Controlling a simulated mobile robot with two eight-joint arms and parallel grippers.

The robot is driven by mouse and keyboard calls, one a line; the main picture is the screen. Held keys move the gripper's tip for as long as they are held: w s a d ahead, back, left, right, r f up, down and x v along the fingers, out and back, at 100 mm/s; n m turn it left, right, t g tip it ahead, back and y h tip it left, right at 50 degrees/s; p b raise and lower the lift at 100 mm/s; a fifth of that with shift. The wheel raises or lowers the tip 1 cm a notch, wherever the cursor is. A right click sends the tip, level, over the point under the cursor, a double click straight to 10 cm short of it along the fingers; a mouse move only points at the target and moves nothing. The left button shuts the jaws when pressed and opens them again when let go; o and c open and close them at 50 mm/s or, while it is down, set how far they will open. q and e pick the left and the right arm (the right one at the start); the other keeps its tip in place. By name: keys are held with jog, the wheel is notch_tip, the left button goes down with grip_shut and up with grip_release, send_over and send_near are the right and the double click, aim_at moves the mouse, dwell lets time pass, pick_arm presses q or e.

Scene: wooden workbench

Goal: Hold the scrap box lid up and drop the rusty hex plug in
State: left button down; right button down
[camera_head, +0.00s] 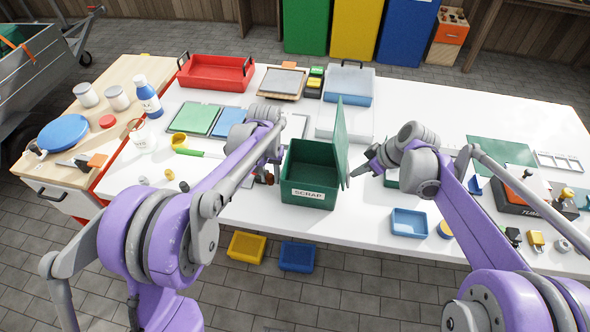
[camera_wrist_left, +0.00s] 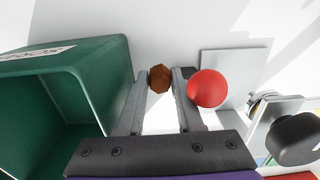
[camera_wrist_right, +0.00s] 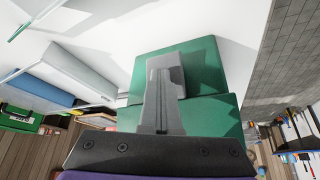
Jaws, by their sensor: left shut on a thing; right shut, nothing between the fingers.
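The green scrap box (camera_head: 306,181) stands on the bench with its white SCRAP label facing me. Its green lid (camera_head: 341,142) stands upright at the right side, so the box top is open. My left gripper (camera_head: 268,172) is just left of the box, shut on the rusty hex plug; the brown plug (camera_wrist_left: 160,77) shows between its fingertips, beside the box wall (camera_wrist_left: 95,62). My right gripper (camera_head: 356,174) is shut and empty at the lid's outer right side. In the right wrist view its fingers (camera_wrist_right: 166,72) lie over green panels; I cannot tell if they touch the lid.
A red ball-like thing (camera_wrist_left: 207,88) is close beside the left fingers. A blue tray (camera_head: 409,223) lies right of the box. The bench front edge is close to the box.

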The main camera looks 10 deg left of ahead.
pick_arm(q)
jog(key=w+d+r, duration=0.2)
jog(key=d+r, duration=0.3)
jog(key=r, duration=0.3)
jog(key=w+d+r, duration=0.1)
jog(key=d+r, duration=0.3)
jog(key=r, duration=0.4)
jog(key=shift+f, duration=2.65)
jog(key=shift+c, duration=2.4)
grip_release()
notch_tip(320, 180, up, 12)
